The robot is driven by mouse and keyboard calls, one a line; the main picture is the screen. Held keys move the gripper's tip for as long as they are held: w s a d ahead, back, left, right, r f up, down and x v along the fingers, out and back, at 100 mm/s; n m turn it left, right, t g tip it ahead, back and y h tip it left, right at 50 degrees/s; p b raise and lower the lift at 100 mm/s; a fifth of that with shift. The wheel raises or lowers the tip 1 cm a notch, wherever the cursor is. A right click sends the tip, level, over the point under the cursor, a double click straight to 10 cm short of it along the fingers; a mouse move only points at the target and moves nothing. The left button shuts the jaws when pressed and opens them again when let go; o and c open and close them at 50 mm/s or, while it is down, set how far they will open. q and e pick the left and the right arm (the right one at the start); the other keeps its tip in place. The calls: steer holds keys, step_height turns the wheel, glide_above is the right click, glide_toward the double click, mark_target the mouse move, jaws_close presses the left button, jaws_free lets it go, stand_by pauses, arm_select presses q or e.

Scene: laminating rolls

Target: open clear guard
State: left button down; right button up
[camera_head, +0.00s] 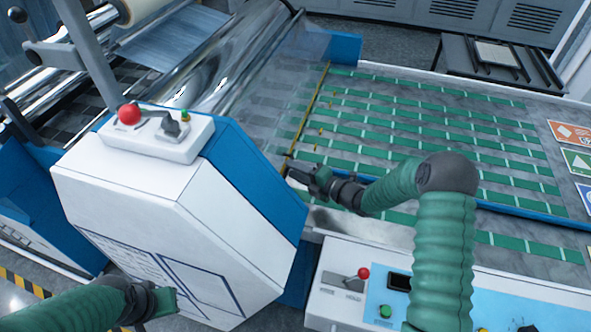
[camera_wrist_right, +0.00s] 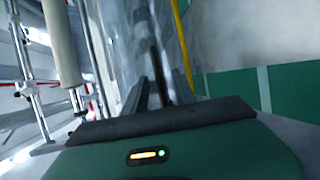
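The clear guard (camera_head: 278,88) is a see-through sheet over the rollers and the left end of the conveyor, with a yellow strip (camera_head: 308,115) along its right edge. It looks lowered. My right gripper (camera_head: 300,176) is at the near end of that strip. In the right wrist view, the yellow strip (camera_wrist_right: 183,45) runs just right of the fingers (camera_wrist_right: 156,90), and a dark narrow bar shows between or beside them. Whether they touch or grip it is unclear. My left gripper (camera_head: 165,302) is low at the left, in front of the white cabinet, its fingers hard to make out.
The white and blue cabinet (camera_head: 165,205) with a red knob (camera_head: 129,114) stands left of my right gripper. A control panel (camera_head: 335,295) with a red-tipped lever (camera_head: 363,273) lies below my right arm. The conveyor (camera_head: 430,125) carries rows of green strips.

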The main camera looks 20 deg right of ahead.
steer(key=shift+w+a, duration=0.1)
steer(key=shift+a, duration=0.15)
steer(key=shift+c, duration=0.7)
steer(key=c, duration=0.5)
jaws_close()
steer(key=shift+d+f, duration=0.1)
steer(key=shift+d, duration=0.05)
